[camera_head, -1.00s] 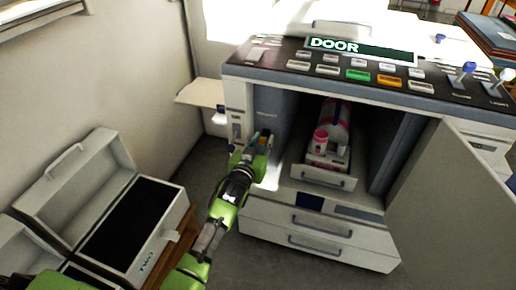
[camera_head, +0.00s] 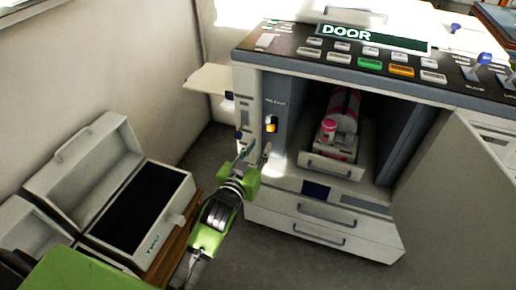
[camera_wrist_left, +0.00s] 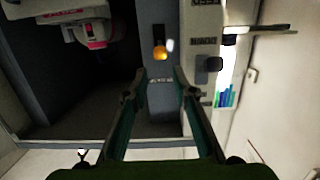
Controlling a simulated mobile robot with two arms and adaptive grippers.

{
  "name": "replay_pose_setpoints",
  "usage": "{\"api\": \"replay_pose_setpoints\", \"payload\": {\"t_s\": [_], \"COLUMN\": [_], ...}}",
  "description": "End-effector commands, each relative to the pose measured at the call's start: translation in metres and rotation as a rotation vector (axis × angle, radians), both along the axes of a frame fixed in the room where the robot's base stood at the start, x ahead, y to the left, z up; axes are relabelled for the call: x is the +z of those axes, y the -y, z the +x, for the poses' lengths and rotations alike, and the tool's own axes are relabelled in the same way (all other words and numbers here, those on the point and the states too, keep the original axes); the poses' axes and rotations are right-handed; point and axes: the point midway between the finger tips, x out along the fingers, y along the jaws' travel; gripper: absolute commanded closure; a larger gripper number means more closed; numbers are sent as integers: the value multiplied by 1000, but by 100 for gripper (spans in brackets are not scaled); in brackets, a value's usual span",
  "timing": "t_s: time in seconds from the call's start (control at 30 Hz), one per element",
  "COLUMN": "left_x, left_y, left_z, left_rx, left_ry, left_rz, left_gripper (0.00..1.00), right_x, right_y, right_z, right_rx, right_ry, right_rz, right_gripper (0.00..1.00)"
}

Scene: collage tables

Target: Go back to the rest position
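My left gripper (camera_head: 252,160) is in front of the left side of a large copier-like machine (camera_head: 300,215), just below a small yellow-orange switch (camera_head: 271,125) on its inner panel. In the left wrist view its two fingers (camera_wrist_left: 165,85) are spread apart with nothing between them. The switch (camera_wrist_left: 159,50) lies beyond the fingertips there, apart from them. My right gripper is not in view.
The machine's door (camera_head: 455,200) stands open at the right. A pink and white unit (camera_head: 338,130) sits in its compartment on a pulled-out tray (camera_head: 332,167). Open cases, one marked TWO (camera_head: 160,235), stand at the left. Grey floor (camera_head: 215,150) shows between.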

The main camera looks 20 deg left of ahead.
Motion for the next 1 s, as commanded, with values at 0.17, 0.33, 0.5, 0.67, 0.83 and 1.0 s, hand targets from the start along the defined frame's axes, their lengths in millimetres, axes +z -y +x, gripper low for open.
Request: {"api": "replay_pose_setpoints", "payload": {"t_s": [0.17, 0.33, 0.5, 0.67, 0.83, 1.0], "left_x": [0, -1, -23, -68, -103, -117], "left_y": [0, 0, -7, -16, -21, -21], "left_z": [0, 0, -22, -83, -161, -218], "left_rx": [0, 1, 12, 19, -1, -28], "left_ry": [0, -4, -111, -365, -637, -812], "left_rz": [0, 0, 14, 41, 76, 98], "left_gripper": [75, 75, 75, 75, 75, 75], "right_x": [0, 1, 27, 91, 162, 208], "right_y": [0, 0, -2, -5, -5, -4], "right_z": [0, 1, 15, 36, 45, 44], "right_rx": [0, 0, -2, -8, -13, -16], "right_ry": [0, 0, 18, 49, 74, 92], "right_rz": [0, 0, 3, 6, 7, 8], "right_gripper": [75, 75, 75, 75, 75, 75]}}
